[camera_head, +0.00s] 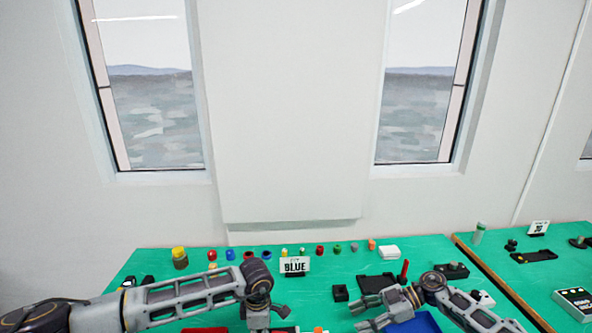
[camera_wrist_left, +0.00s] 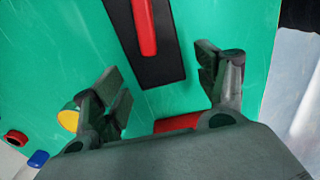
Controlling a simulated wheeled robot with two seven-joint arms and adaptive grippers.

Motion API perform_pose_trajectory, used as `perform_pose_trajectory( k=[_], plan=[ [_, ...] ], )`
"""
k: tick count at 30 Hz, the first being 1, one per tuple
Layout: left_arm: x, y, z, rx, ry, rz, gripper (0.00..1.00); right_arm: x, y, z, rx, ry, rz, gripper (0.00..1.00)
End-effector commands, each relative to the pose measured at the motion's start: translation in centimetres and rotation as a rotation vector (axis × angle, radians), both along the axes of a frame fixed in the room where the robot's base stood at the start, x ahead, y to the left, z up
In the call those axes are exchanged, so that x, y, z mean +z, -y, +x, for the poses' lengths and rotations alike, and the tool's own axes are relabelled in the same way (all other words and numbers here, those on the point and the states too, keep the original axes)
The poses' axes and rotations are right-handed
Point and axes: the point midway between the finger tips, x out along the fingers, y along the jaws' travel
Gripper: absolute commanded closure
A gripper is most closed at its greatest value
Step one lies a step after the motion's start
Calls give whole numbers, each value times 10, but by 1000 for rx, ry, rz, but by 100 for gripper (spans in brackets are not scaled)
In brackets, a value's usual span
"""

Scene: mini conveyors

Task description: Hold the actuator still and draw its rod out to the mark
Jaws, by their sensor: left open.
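In the left wrist view a long red bar (camera_wrist_left: 145,28) lies on a black plate (camera_wrist_left: 163,72) on the green table, beyond my fingertips. It may be the actuator; its rod and mark cannot be made out. Another red piece (camera_wrist_left: 178,123) shows close to my palm, partly hidden by it. My left gripper (camera_wrist_left: 163,80) is open, with its fingers spread and nothing between them. In the head view my left gripper (camera_head: 268,321) is low at the front of the table. My right gripper (camera_head: 362,308) is to its right, fingers apart and empty.
A blue tray (camera_head: 425,322) lies by my right gripper.

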Motion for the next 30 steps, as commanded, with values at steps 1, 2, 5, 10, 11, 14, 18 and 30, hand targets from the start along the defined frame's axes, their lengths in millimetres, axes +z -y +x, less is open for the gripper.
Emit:
perform_pose_trajectory(
  k=[1,2,5,10,11,14,18,30],
  plan=[
    [8,0,1,-1,3,-2,27,0,0,0,0,0,0,55],
    [13,0,1,-1,2,-2,27,0,0,0,0,0,0,55],
    [28,0,0,-1,2,-2,27,0,0,0,0,0,0,55],
    [53,1,0,0,1,-1,27,0,0,0,0,0,0,55],
    [57,0,0,0,1,-1,27,0,0,0,0,0,0,55],
    [70,0,1,1,1,-1,27,0,0,0,0,0,0,55],
    [82,0,0,0,-1,0,27,0,0,0,0,0,0,55],
    [90,0,0,0,-1,0,27,0,0,0,0,0,0,55]
  ],
)
